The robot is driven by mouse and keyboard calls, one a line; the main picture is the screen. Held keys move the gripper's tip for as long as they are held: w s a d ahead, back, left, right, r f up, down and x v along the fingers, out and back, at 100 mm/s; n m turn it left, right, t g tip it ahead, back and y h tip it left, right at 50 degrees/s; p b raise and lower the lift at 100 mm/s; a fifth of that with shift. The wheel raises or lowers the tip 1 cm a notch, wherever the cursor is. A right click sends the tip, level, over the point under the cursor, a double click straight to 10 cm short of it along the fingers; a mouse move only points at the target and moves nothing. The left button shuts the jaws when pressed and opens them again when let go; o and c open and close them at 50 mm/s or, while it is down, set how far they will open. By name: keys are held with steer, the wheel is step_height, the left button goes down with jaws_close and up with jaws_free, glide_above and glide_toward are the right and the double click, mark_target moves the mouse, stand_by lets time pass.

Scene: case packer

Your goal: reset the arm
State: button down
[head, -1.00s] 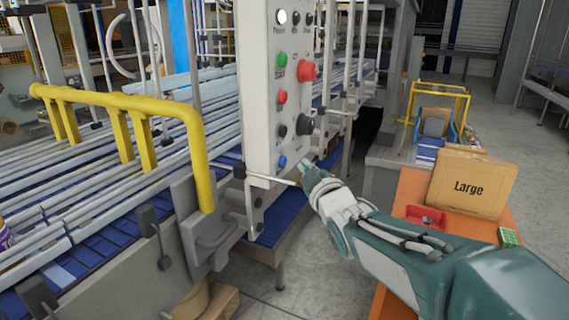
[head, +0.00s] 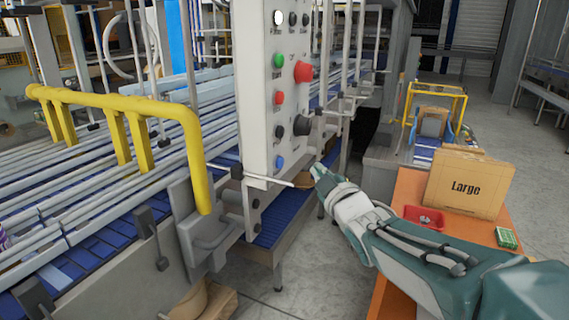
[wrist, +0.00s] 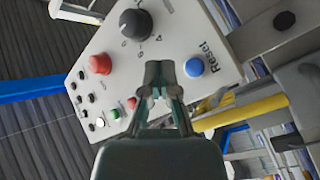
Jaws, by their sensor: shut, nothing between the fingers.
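My gripper (head: 318,172) is shut and empty, just right of the lower part of the control panel (head: 262,110), and appears apart from it. In the wrist view the shut fingers (wrist: 160,72) point at the panel, below the black rotary knob (wrist: 136,24) and left of the blue button (wrist: 194,67) labelled Reset. The blue button also shows low on the panel in the head view (head: 280,162). A large red button (head: 303,72), a green button (head: 278,60) and a smaller red button (head: 279,98) sit higher on the panel.
A yellow guard rail (head: 130,105) stands left over the conveyor (head: 90,215). A box marked Large (head: 468,184), a red tray (head: 424,217) and a small green item (head: 507,238) are on an orange table (head: 410,190) at right. Grey floor is open between.

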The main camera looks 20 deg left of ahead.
steer(key=s+d+f+m+g+h, duration=0.1)
steer(key=s+d+f+m+h, duration=0.15)
steer(key=d, duration=0.45)
steer(key=s+d+f+m+h, duration=0.1)
steer(key=s+d+m+h, duration=0.25)
steer(key=d, duration=0.35)
steer(key=s+d+f+m+g+h, duration=0.1)
steer(key=s+d+f+m+h, duration=0.1)
steer(key=d+m+h, duration=0.35)
steer(key=s+d+f+m+g, duration=0.3)
steer(key=s+d+f, duration=0.1)
steer(key=s, duration=0.5)
steer(key=s+d+f+m+g, duration=0.3)
steer(key=s+d+f, duration=0.2)
steer(key=s, duration=0.4)
steer(key=shift+s+d+f+g, duration=0.15)
steer(key=shift+s+d+g, duration=0.25)
steer(key=shift+d, duration=0.3)
